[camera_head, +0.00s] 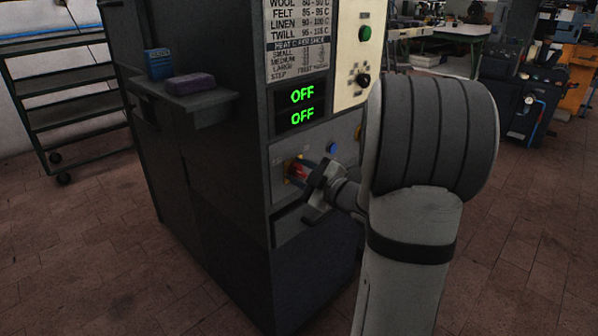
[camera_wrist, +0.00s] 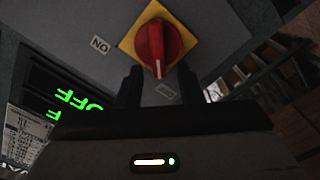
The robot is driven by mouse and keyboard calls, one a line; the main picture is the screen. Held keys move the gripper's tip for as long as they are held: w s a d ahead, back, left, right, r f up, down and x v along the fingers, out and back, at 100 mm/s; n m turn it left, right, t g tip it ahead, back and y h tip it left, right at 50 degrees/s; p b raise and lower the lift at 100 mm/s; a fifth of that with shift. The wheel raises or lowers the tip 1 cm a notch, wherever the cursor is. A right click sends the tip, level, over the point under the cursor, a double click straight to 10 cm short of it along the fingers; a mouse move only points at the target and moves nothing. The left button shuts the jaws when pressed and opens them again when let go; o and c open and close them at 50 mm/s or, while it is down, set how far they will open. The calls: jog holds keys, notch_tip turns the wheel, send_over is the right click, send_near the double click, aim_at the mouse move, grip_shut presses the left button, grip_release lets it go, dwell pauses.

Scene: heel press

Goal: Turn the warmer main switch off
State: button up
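The warmer main switch is a red rotary knob (camera_wrist: 157,45) on a yellow plate (camera_wrist: 128,42). In the wrist view its handle lies nearly vertical, with its white mark at the lower end, toward a small, hard-to-read label (camera_wrist: 167,91). An "ON" label (camera_wrist: 100,45) is to its left. In the head view the red switch (camera_head: 298,172) shows on the front of the dark cabinet (camera_head: 200,215), partly behind my gripper (camera_head: 314,195). My gripper (camera_wrist: 160,78) is open in front of the knob, fingers apart and empty. Contact with the knob cannot be told.
Two green displays (camera_head: 302,106) on the cabinet read "OFF". A side shelf (camera_head: 215,98) holds a blue box and a purple block.

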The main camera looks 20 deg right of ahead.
jog(key=p+v, duration=0.1)
jog(key=v, duration=0.6)
jog(key=shift+s, duration=0.25)
jog(key=shift+d, duration=0.1)
notch_tip(320, 180, up, 13)
jog(key=a+m+g+h+p, duration=0.2)
jog(key=m+g+h+p, duration=0.5)
jog(key=p, duration=0.8)
jog(key=s+a+r+m+g+p, duration=0.3)
jog(key=s+a+p, duration=0.3)
jog(key=s, duration=0.3)
jog(key=s+a+r+m+g+p, duration=0.3)
jog(key=s+a+r+g+p, duration=0.1)
jog(key=s+a, duration=0.5)
jog(key=shift+r+y+p, duration=0.4)
jog(key=shift+r+p, duration=0.4)
jog(key=shift+p, duration=0.1)
